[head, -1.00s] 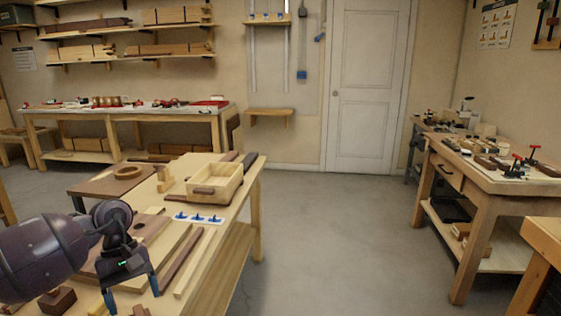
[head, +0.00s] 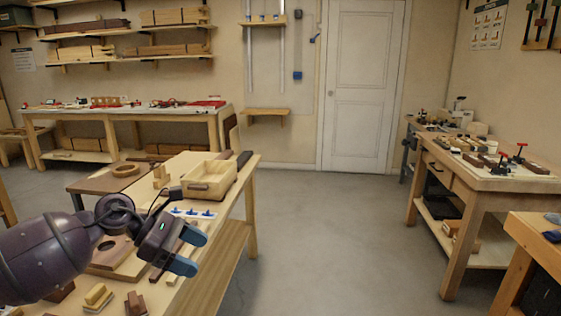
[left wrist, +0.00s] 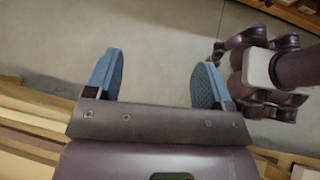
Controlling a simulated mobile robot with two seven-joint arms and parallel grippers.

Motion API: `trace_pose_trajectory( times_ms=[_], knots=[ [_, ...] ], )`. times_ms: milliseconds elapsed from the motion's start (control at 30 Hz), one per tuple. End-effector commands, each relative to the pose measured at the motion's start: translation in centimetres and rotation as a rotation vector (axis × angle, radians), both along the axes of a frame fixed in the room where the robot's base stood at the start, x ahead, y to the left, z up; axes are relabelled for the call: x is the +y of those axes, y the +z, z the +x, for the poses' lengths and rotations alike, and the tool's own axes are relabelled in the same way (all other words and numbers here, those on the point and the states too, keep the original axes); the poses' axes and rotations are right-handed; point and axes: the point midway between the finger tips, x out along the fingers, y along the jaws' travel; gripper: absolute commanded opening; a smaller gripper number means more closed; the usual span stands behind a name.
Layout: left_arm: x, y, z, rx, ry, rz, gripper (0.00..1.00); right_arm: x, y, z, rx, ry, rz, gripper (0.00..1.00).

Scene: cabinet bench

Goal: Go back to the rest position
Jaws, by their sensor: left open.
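My left gripper (head: 190,254) is open and empty above the right edge of the near workbench (head: 222,254). Its blue fingers point to the right in the head view. In the left wrist view the two fingers (left wrist: 157,75) stand wide apart with only grey floor between them. Part of my other arm shows at the right of the left wrist view; its fingertips cannot be made out. My right gripper is not in the head view.
A side table (head: 490,180) with tools stands right. The floor (head: 320,230) between is clear.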

Motion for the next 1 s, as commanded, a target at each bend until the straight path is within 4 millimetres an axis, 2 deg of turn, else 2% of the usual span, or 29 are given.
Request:
trace_pose_trajectory(
  times_ms=[33,100,200,333,467,567,767,867,1000],
  knots=[
    [-1.4,1.0,0.0,0.057,0.065,-0.106,0.75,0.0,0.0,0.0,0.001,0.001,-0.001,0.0],
    [-2.9,2.4,0.1,0.155,0.161,-0.259,0.75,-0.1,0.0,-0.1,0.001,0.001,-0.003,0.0],
    [-4.4,4.1,0.2,0.331,0.293,-0.484,0.75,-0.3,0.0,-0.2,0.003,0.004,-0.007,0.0],
    [-5.0,5.2,0.3,0.613,0.457,-0.775,0.75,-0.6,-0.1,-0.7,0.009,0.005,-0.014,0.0],
    [-4.1,4.6,0.4,0.943,0.624,-1.067,0.75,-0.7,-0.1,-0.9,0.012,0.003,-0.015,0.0],
    [-2.6,2.8,0.1,1.212,0.752,-1.28,0.75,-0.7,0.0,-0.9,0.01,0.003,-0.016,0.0],
    [0.8,-3.0,-1.8,1.68,0.977,-1.628,0.75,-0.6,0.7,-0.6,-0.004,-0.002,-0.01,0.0],
    [2.3,-6.4,-3.6,1.875,1.079,-1.775,0.75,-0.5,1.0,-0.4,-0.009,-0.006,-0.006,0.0],
    [4.1,-11.2,-7.1,2.105,1.212,-1.955,0.75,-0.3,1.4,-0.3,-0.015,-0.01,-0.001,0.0]
  ],
)
